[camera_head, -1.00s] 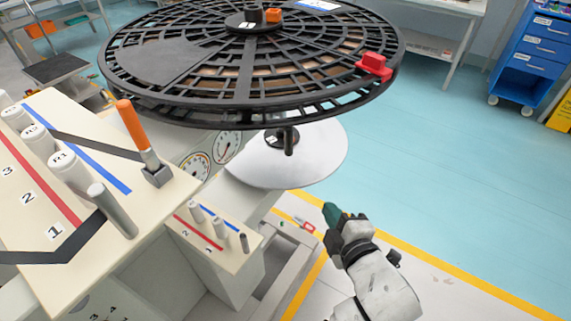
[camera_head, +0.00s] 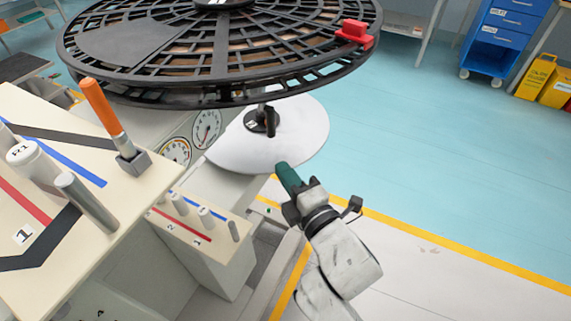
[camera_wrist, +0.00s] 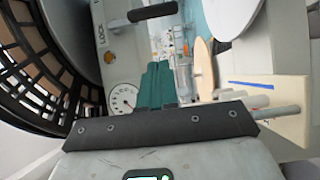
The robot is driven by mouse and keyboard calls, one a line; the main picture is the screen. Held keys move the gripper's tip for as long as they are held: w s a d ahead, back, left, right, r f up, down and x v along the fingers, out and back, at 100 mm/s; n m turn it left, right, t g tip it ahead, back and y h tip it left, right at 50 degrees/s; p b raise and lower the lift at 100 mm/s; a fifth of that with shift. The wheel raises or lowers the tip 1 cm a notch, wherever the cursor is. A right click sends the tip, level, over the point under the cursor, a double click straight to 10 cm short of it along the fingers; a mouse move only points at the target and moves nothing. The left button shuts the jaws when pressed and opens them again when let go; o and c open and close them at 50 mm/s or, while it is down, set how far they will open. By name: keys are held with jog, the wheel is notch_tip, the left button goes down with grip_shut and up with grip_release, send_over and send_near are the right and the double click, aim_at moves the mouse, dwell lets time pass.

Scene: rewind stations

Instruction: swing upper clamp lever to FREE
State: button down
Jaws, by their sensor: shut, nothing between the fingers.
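My gripper (camera_head: 282,167) is shut and empty, with its teal fingers pointing up and left in the head view, just in front of the lower edge of the pale round disc (camera_head: 240,150). In the wrist view the closed fingers (camera_wrist: 160,83) stand together in the middle. A black lever handle (camera_wrist: 152,12) shows above them on a grey panel marked LOCK (camera_wrist: 101,32), apart from the fingers. I cannot tell for certain whether it is the upper clamp lever. In the head view the upper reel's hub (camera_head: 222,3) is cut off at the top edge.
The big black reel (camera_head: 230,75), with a red block (camera_head: 354,33) on its rim, overhangs the space beyond my gripper. An orange-handled lever (camera_head: 101,105) and pegs stand on the cream table at left. A smaller peg block (camera_head: 205,240) is left of my arm.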

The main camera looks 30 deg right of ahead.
send_near(271, 123)
jog(key=w+a+f, duration=0.1)
jog(key=w+a, duration=0.3)
jog(key=shift+w+d+f+p, duration=0.15)
jog(key=shift+w+d+p, duration=0.8)
jog(key=shift+w+d, duration=0.45)
jog(key=shift+f, duration=0.1)
